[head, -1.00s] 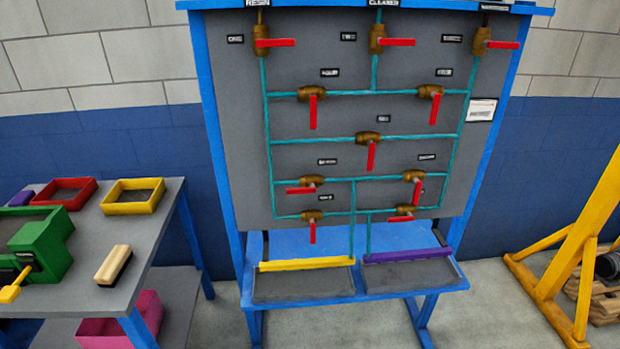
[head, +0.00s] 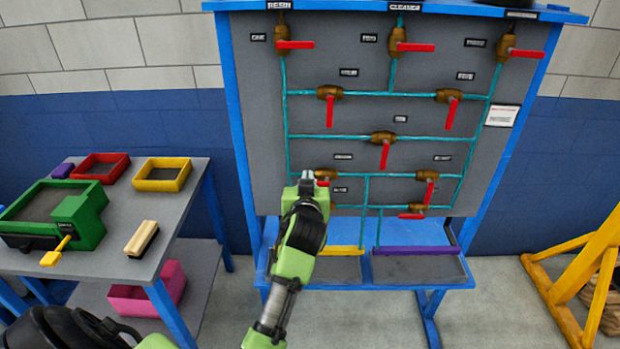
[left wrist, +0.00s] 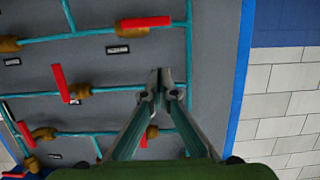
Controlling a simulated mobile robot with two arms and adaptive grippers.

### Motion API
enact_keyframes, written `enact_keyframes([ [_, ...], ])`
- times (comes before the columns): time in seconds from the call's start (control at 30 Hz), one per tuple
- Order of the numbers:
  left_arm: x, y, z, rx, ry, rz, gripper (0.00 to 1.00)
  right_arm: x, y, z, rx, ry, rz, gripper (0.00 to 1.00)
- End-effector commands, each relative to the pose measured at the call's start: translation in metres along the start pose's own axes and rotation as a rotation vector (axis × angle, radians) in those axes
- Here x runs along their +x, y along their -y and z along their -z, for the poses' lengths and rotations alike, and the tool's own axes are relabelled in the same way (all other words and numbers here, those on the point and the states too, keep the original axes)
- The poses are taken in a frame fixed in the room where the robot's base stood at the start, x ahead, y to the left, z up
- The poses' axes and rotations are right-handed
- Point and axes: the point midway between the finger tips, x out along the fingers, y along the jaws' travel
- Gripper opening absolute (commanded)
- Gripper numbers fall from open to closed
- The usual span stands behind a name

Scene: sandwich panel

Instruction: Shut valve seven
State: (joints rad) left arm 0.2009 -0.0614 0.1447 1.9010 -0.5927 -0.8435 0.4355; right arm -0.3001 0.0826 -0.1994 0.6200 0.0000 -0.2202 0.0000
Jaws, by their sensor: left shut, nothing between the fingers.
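Valve seven is a brass valve (head: 326,174) with a red handle, on a teal pipe low on the left of the grey panel. In the head view my left gripper (head: 306,178) covers most of its handle. The left wrist view, turned upside down, shows the red handle (left wrist: 147,21) lying along the pipe, towards the panel's near side edge. The left gripper's fingertips (left wrist: 160,76) are together and empty, in front of the panel beside valve seven; contact is not seen. My right gripper is out of view.
Other red-handled valves surround it, including valve six (head: 383,138) up and right. A panel ledge with a purple-edged tray (head: 418,268) is below. A side table (head: 184,210) with boxes stands left.

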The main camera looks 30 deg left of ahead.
Motion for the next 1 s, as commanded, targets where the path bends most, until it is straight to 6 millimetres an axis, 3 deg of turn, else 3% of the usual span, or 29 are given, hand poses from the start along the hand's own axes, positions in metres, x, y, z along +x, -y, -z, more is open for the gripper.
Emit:
enact_keyframes([
  [0.37, 0.068, 0.000, 0.003, 0.001, 0.000, -0.001, 0.00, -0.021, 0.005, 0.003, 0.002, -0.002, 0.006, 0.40],
  [0.6, 0.075, -0.001, -0.032, 0.001, 0.002, -0.001, 0.00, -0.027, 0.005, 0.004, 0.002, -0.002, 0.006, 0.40],
  [1.0, 0.077, -0.001, -0.039, 0.000, 0.000, -0.002, 0.00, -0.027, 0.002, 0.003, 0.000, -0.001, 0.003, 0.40],
])
